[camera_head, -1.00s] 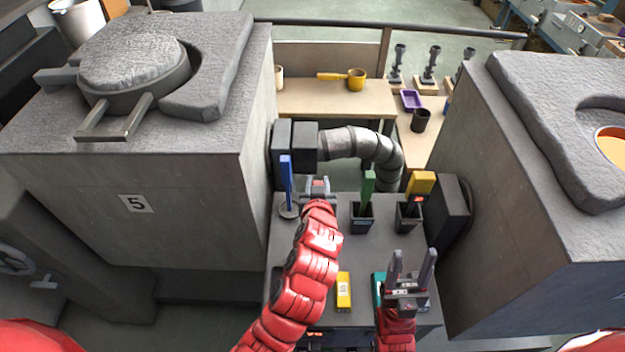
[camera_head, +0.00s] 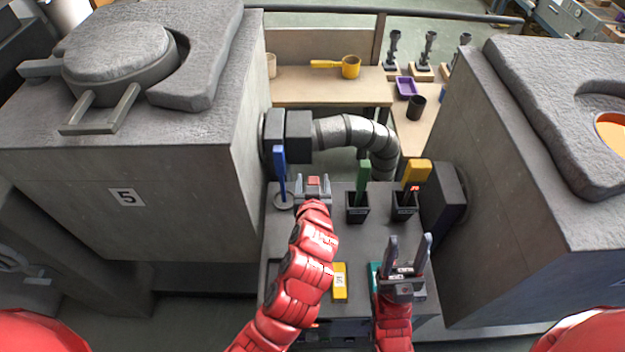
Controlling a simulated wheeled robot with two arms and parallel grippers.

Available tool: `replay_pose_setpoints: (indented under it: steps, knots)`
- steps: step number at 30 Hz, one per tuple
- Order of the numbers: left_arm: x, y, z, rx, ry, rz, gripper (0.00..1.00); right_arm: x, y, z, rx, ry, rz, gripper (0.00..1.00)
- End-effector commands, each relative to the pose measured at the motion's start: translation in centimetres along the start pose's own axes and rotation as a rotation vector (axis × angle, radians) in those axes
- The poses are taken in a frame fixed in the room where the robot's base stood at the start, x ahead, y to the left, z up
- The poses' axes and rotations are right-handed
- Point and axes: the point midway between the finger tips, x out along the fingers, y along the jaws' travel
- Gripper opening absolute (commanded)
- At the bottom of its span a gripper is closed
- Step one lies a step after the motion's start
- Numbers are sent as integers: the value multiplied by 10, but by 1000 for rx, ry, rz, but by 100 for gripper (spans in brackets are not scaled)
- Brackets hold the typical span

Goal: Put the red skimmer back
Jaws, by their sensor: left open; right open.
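A small red piece (camera_head: 314,181) shows between the fingertips of my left gripper (camera_head: 313,184). It may be the top of the red skimmer; the rest is hidden behind the gripper. My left gripper is open at the far side of the grey stand (camera_head: 372,245), between a blue upright tool (camera_head: 280,170) and a green one (camera_head: 363,180). I cannot tell whether its fingers touch the red piece. My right gripper (camera_head: 409,245) is open and empty, fingers pointing up, over the stand's front right.
Black cups hold the green tool (camera_head: 357,208) and a yellow-topped tool (camera_head: 417,172). A yellow block (camera_head: 340,282) lies between my arms, with a teal item (camera_head: 375,278) beside it. Grey furnace blocks (camera_head: 170,190) flank the stand. A bent pipe (camera_head: 355,131) crosses behind.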

Motion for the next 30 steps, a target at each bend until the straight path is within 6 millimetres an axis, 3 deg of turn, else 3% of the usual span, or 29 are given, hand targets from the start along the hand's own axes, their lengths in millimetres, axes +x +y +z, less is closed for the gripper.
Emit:
replay_pose_setpoints:
  steps: [8, 9, 15, 23, 30]
  knots:
    - [-50, 1, 5, 0, 1, 6, 65, -25, -1, 4, 0, 0, 0, 52]
    - [-66, 3, -5, 4, -8, 7, 65, 0, 0, 0, 0, -1, 0, 52]
    - [-97, 2, -4, 2, -7, 3, 65, 28, 1, -5, 0, 0, 0, 52]
    - [-108, 0, 1, 2, -4, -1, 65, 36, 2, -6, 0, 0, 0, 52]
    - [-100, 8, -5, 35, 47, 40, 65, 35, 2, -6, 0, 0, 0, 52]
